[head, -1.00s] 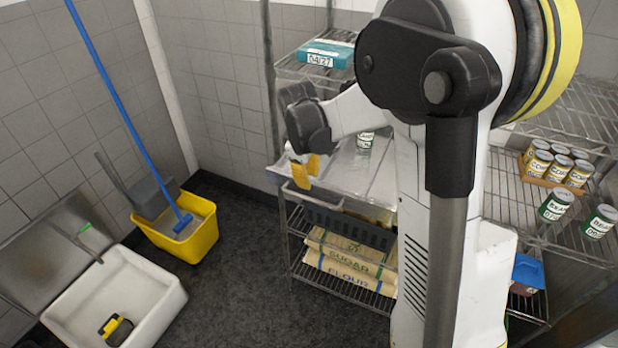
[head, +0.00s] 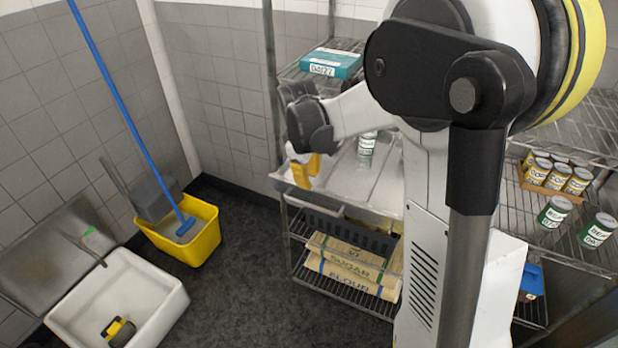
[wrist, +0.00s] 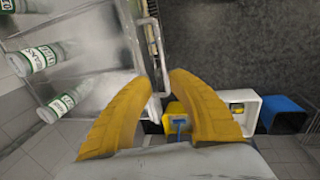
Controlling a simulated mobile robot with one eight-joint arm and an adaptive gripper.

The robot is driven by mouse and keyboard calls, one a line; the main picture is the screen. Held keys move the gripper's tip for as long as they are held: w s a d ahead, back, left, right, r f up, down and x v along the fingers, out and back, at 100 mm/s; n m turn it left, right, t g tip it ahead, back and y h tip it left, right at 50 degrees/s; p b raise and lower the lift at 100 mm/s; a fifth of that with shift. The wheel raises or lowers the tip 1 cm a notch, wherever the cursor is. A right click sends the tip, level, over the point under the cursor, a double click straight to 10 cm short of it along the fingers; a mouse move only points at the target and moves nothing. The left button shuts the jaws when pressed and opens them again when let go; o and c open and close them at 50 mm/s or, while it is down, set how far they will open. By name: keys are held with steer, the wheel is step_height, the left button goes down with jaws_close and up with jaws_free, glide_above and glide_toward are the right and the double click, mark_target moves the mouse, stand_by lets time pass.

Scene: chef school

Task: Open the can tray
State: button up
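The can tray (head: 385,185) is a pale, shallow pull-out tray on the wire rack, with a green-and-white can (head: 367,143) standing in it. In the wrist view the tray (wrist: 98,62) fills the upper left and holds several green-labelled cans (wrist: 45,58). My gripper (head: 306,172) has yellow fingers and hangs at the tray's front left. In the wrist view my gripper (wrist: 161,80) is open, with a gap between the fingertips. A pale bar at the tray's front edge shows by the left fingertip; I cannot tell whether they touch. My arm hides the tray's right part.
Sugar and flour sacks (head: 350,262) lie on the shelf below. A teal box (head: 331,63) sits above. More cans (head: 558,176) stand on the right rack. A yellow mop bucket (head: 205,240) and white sink (head: 160,295) are left. The dark floor (head: 245,270) between is clear.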

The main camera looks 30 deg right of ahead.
step_height(320, 180, up, 12)
steer(key=s+a, duration=0.1)
steer(key=a, duration=0.1)
steer(key=shift+s+f, duration=0.15)
steer(key=shift+s, duration=0.1)
steer(key=shift+d+f, duration=0.1)
steer(key=p, duration=0.5)
glide_toward(309, 205)
steer(key=f, duration=0.3)
steer(key=d+f+b, duration=0.1)
steer(key=f, duration=0.2)
steer(key=w+f, duration=0.1)
steer(key=f, duration=0.2)
steer(key=shift+d+b, duration=0.3)
steer(key=shift+d, duration=0.05)
jaws_close()
